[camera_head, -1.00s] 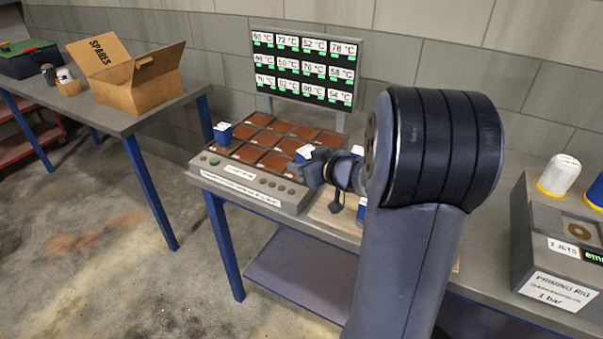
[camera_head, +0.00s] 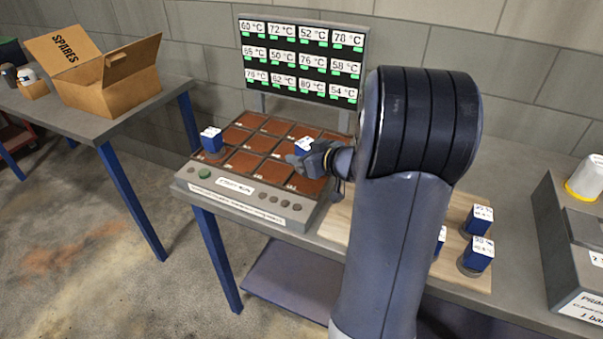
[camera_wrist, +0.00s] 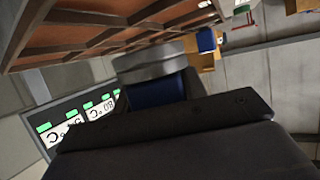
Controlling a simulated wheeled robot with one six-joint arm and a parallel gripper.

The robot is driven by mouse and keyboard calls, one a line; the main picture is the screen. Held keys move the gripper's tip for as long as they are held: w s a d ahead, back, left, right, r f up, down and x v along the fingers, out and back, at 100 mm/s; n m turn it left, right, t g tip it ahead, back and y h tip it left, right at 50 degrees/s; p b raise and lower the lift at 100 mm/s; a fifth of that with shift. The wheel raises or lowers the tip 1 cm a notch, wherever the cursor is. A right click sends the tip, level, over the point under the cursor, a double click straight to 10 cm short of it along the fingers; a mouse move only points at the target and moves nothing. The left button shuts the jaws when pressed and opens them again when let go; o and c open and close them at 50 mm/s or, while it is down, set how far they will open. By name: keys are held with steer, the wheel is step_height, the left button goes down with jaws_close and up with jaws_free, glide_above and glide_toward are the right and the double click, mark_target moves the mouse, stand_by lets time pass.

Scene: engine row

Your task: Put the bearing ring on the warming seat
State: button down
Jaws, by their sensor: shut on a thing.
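My gripper (camera_head: 303,158) is over the right part of the warming plate (camera_head: 240,196), a grey console with a grid of brown-red seats (camera_head: 243,161). In the wrist view my gripper (camera_wrist: 165,112) is shut on a blue block with a round grey base (camera_wrist: 150,64), taken as the bearing ring. Its pale labelled top (camera_head: 304,131) shows just behind my gripper in the head view. The wrist view is tilted, with the seats (camera_wrist: 125,30) along its top. I cannot tell whether the base touches a seat. Another blue block (camera_head: 211,140) sits on a left seat.
A temperature board (camera_head: 302,62) stands behind the plate, with differing readings per cell. Blue blocks (camera_head: 479,218) stand on a wooden board (camera_head: 452,262) at right, partly behind my arm. A grey rig (camera_head: 575,235) is far right. An open spares box (camera_head: 115,80) is on the left table.

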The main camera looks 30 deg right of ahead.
mark_target(302, 180)
steer(key=shift+f+b, duration=0.55)
steer(key=shift+f, duration=1.75)
steer(key=shift+f, duration=0.1)
steer(key=c, duration=0.8)
jaws_free()
steer(key=shift+f, duration=0.1)
steer(key=shift+c, duration=0.2)
steer(key=shift+r, duration=0.25)
steer(key=p+v, duration=0.1)
steer(key=v, duration=1.1)
